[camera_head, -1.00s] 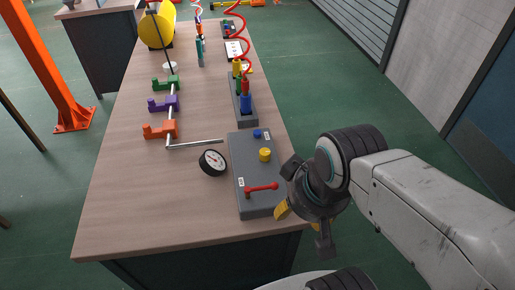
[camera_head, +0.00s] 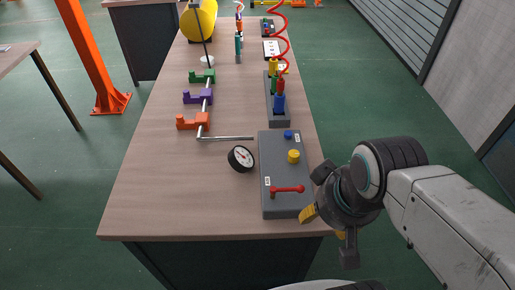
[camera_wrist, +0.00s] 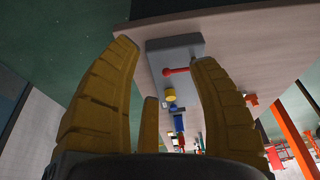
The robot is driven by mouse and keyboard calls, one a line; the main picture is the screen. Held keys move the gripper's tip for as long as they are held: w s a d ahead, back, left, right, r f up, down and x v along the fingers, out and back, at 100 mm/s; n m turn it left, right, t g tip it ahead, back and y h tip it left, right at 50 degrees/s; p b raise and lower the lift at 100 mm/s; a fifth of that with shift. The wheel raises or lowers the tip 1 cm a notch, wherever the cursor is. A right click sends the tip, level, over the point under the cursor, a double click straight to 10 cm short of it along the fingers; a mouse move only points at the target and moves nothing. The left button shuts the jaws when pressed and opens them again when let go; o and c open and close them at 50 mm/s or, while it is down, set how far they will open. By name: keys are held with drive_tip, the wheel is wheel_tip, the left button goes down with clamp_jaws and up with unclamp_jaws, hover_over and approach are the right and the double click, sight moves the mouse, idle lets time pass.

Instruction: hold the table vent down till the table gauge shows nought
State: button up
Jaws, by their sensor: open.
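The table gauge (camera_head: 241,159) is a round black dial with a white face, standing on the table left of a grey box (camera_head: 267,205). Its reading is too small to make out. The box carries a red lever (camera_head: 287,189), a yellow knob (camera_head: 293,156) and a small blue button (camera_head: 288,134); I cannot tell which is the vent. My gripper (camera_head: 325,224) is open and empty at the box's near right corner, by the table edge. In the wrist view, the box (camera_wrist: 160,48), red lever (camera_wrist: 176,71) and yellow knob (camera_wrist: 170,96) show between and beyond my spread yellow fingers (camera_wrist: 166,55).
Orange (camera_head: 192,121), purple (camera_head: 198,97) and green (camera_head: 202,76) pieces line a grey rod behind the gauge. A rack (camera_head: 279,120) with coloured plugs stands behind the box. A yellow cylinder (camera_head: 199,20) is at the far end. The table's left front (camera_head: 160,195) is clear.

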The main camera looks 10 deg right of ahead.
drive_tip(key=shift+c, duration=0.3)
clamp_jaws()
idle(0.6)
drive_tip(key=c, duration=1)
unclamp_jaws()
